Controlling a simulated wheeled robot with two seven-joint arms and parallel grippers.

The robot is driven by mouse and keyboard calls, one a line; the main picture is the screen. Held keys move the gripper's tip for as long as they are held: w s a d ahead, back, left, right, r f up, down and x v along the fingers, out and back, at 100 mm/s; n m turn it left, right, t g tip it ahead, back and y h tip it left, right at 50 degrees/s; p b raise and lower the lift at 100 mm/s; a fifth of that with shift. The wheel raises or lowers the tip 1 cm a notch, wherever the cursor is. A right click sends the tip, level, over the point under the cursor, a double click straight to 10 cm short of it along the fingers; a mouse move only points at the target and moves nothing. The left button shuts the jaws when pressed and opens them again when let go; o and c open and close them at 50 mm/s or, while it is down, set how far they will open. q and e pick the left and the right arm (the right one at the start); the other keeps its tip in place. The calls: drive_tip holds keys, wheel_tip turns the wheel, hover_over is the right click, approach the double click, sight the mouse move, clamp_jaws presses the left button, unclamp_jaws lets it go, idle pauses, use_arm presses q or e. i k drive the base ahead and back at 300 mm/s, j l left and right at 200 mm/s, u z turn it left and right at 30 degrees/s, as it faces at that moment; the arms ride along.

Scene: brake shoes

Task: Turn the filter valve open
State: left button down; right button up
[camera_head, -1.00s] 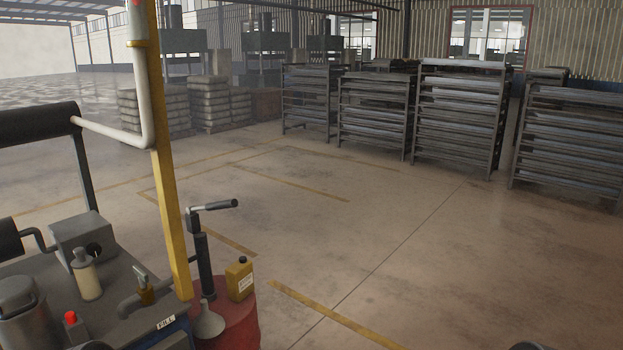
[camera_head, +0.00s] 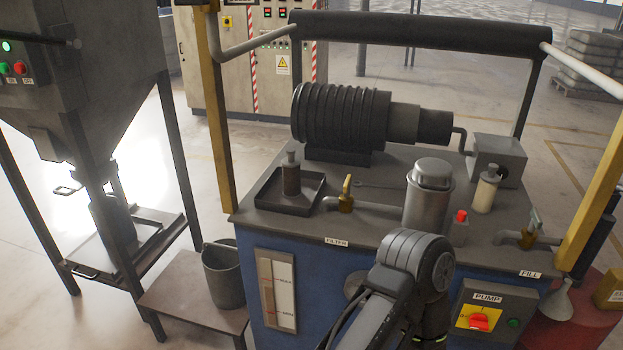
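The filter valve (camera_head: 346,201) is a small brass valve on a grey pipe on the machine's top, behind the FILTER label (camera_head: 336,242). Its yellow handle stands up, across the line of the pipe. The pipe runs right from it toward a grey metal canister (camera_head: 428,195). A dark grey link of my arm rises from the bottom centre in front of the machine, below and right of the valve and apart from it in the picture. Neither of my grippers shows.
The machine top (camera_head: 385,229) also holds a tray (camera_head: 265,198) with a small cylinder, a ribbed motor (camera_head: 340,117), a red button (camera_head: 461,216) and the FILL valve (camera_head: 527,238). A yellow post (camera_head: 217,130) stands left. A PUMP switch (camera_head: 480,320) is on the front.

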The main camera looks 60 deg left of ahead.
sight(347, 187)
drive_tip(key=u, duration=1.75)
drive_tip(key=i+j+z, duration=0.15)
drive_tip(key=j+z, duration=0.25)
drive_tip(key=j, duration=0.2)
drive_tip(key=i+j+z, duration=0.1)
drive_tip(key=j+z, duration=0.35)
drive_tip(key=j, duration=0.15)
